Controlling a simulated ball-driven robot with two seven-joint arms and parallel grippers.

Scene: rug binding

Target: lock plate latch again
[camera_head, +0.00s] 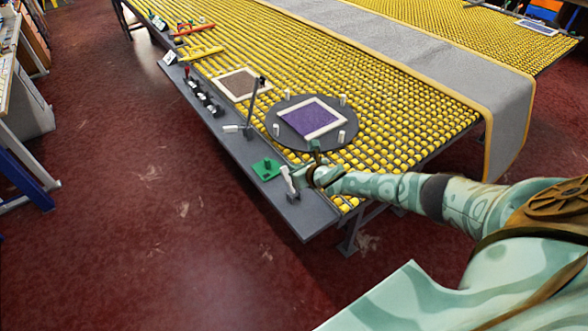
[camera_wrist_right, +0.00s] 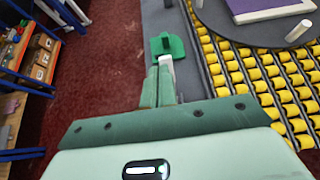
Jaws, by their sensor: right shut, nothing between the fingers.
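A round dark plate (camera_head: 288,144) with a purple square mat (camera_head: 308,118) in a pale frame and several white pegs lies on the roller table. On the table's grey edge strip are a green base with a knob (camera_head: 266,169) and a white upright lever (camera_head: 289,182); I cannot tell which of these is the latch. My right gripper (camera_head: 302,178) is shut and empty, right beside the white lever. In the right wrist view its fingertips (camera_wrist_right: 164,75) point at the white lever (camera_wrist_right: 166,64), with the green base (camera_wrist_right: 167,45) just beyond. Contact is unclear. My left gripper is out of view.
The yellow roller table (camera_head: 390,110) carries a grey rug (camera_head: 430,58) with yellow binding. A tilted dark lever (camera_head: 252,105) and several small black knobs (camera_head: 205,100) stand along the grey strip (camera_head: 240,150). The red floor (camera_head: 130,200) at left is clear.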

